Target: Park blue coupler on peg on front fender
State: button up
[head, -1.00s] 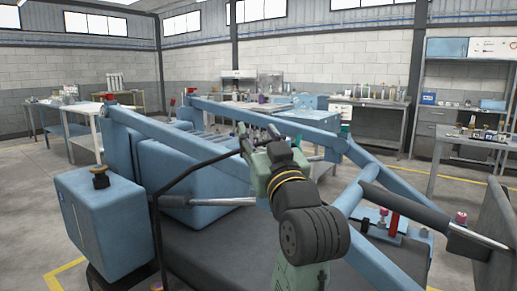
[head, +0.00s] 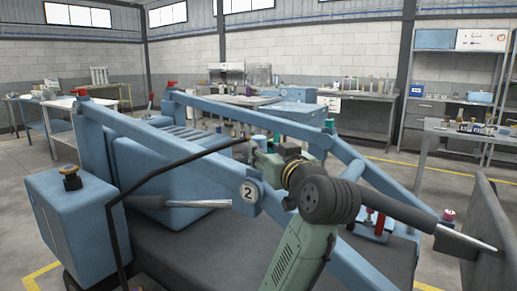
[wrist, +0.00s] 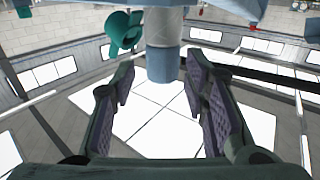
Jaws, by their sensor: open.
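In the wrist view, a cylinder with a grey upper part and a blue lower end (wrist: 163,64) hangs between the fingers of my gripper (wrist: 160,80). It looks like the blue coupler, but I cannot be sure. The fingers are open on both sides of it, with gaps visible. In the head view, my gripper (head: 262,158) is beyond the near blue boom arm, and its fingertips are hard to make out. I cannot clearly identify the front fender or its peg.
A teal round fitting (wrist: 122,32) hangs left of the cylinder. The blue boom arm marked 2 (head: 180,145) crosses close to my arm. Red cylinders (head: 378,222) sit on a blue bracket at right.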

jog(key=x, duration=0.1)
jog(key=p+x, duration=0.1)
jog(key=x, duration=0.3)
jog(key=shift+a+f, duration=0.15)
jog(key=shift+f, duration=0.25)
jog(key=shift+c, duration=0.2)
grip_shut()
